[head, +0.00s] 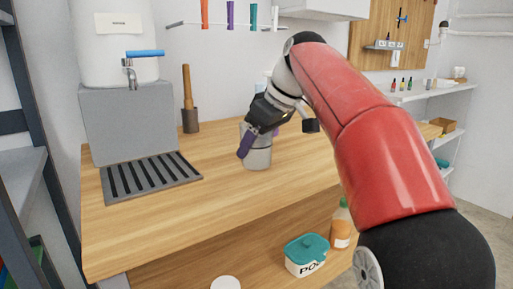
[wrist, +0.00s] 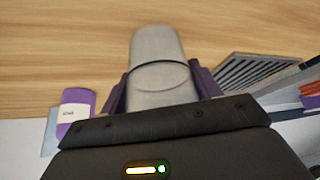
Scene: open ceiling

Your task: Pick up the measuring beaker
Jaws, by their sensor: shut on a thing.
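The measuring beaker (head: 257,156) is a grey, translucent cylinder on the wooden counter, right of the drain grate in the head view. In the wrist view the beaker (wrist: 158,80) lies between the two purple fingers, with a dark line around it. My gripper (head: 258,143) reaches it from behind and to the right, and is shut on it. In the wrist view my gripper (wrist: 162,88) has one finger on each side of the beaker. The beaker looks upright. Whether its base touches the counter I cannot tell.
A dispenser with a blue-handled tap (head: 145,54) stands behind the slotted grate (head: 152,176). A teal-lidded tub (head: 306,254) and an orange bottle (head: 341,228) are lower down. The front left counter is clear.

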